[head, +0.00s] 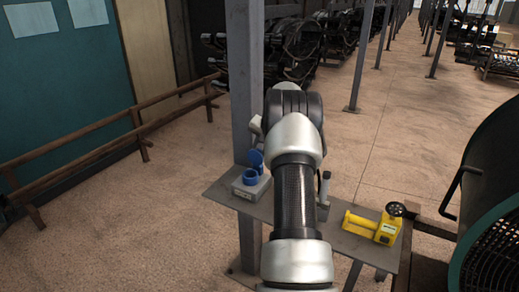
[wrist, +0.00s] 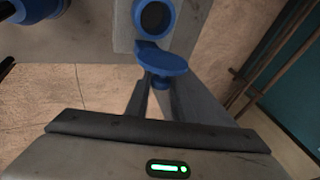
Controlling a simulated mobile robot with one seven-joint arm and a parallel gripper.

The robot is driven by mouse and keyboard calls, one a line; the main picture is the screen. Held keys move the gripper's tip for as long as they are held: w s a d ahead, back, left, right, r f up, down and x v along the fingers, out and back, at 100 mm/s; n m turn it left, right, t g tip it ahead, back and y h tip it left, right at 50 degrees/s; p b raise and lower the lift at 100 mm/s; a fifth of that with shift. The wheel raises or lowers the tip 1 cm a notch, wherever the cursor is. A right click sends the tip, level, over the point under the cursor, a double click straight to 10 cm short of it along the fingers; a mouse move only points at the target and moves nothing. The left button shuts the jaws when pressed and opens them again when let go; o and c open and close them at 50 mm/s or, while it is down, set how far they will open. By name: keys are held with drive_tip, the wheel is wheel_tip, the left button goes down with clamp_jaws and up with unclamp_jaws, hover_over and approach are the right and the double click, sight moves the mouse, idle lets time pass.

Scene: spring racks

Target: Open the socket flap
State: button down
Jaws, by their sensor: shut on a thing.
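The socket is a blue ring (head: 250,177) on a light grey box (head: 244,190) at the left end of a narrow shelf. Its blue flap (head: 257,158) stands raised at the back of the ring. In the wrist view the socket (wrist: 155,16) shows a dark open mouth, and the flap (wrist: 160,57) sticks out from its rim, swung clear of the opening. My gripper (wrist: 158,84) is shut on the small blue tab at the flap's outer end. In the head view my arm hides most of the gripper.
The grey shelf (head: 222,190) also holds a yellow tool (head: 372,226) to the right. A grey upright post (head: 244,80) stands right behind the box. A green drum-like machine (head: 490,210) is at the right edge. Open floor lies left of the shelf.

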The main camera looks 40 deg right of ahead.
drive_tip(key=shift+d+f, duration=0.25)
drive_tip(key=shift+d, duration=0.05)
drive_tip(key=c, duration=1.6)
unclamp_jaws()
drive_tip(key=shift+f, duration=0.1)
drive_tip(key=shift+o, duration=0.2)
drive_tip(key=shift+r, duration=0.2)
drive_tip(key=v, duration=1.7)
drive_tip(key=shift+s+r, duration=0.1)
drive_tip(key=shift+s, duration=0.05)
